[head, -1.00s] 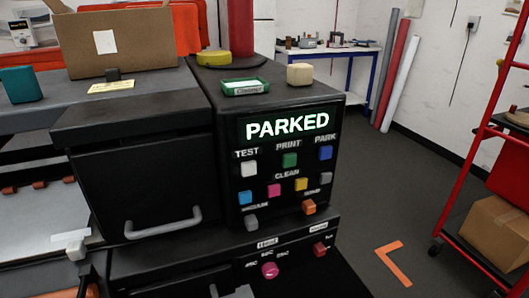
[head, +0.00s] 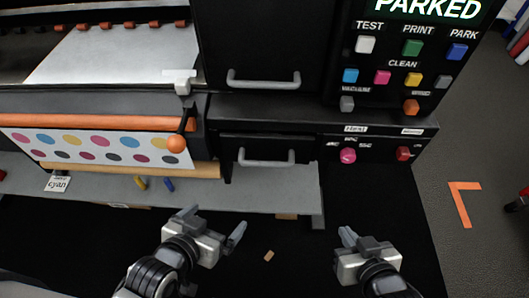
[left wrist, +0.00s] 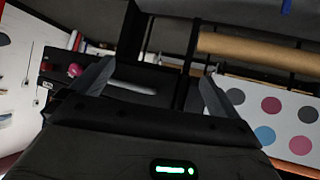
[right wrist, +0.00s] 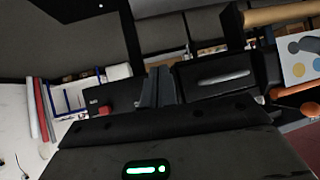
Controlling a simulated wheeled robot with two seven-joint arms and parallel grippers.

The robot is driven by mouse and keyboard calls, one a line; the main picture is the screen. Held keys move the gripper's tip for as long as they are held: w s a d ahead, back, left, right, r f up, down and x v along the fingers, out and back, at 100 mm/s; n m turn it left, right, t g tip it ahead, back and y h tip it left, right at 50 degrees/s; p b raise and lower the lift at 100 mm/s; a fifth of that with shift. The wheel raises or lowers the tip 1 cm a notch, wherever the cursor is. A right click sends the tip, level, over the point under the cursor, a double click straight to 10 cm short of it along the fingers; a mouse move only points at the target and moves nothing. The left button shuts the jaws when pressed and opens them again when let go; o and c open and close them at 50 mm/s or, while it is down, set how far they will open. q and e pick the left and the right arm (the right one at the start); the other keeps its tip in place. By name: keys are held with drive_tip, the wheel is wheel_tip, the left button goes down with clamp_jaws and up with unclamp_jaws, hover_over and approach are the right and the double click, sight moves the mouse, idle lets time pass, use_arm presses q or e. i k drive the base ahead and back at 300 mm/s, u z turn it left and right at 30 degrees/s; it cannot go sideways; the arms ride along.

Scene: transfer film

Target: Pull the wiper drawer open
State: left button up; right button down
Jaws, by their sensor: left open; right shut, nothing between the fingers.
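The lower black drawer (head: 235,148), beneath the control panel's left side, is shut and has a grey bar handle (head: 267,158). No readable label shows which drawer is the wiper one. My left gripper (head: 212,222) is open and empty, in front of and below this handle, apart from it. In the left wrist view the handle (left wrist: 132,87) shows between the spread fingers, farther off. My right gripper (head: 350,238) is shut and empty, below the pink knob. In the right wrist view its fingers (right wrist: 158,87) are together, and the handle (right wrist: 225,76) lies to their right.
A larger shut cover with a grey handle (head: 263,82) is above the drawer. A pink knob (head: 348,155) and red knob (head: 403,153) are to its right. An orange ball-ended lever (head: 176,144) and a printed dotted sheet (head: 95,148) are to its left.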

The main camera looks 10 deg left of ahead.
sight(283, 150)
drive_tip(key=z, duration=2.05)
drive_tip(key=k, duration=1.3)
drive_tip(key=u, duration=2.05)
drive_tip(key=i, duration=0.5)
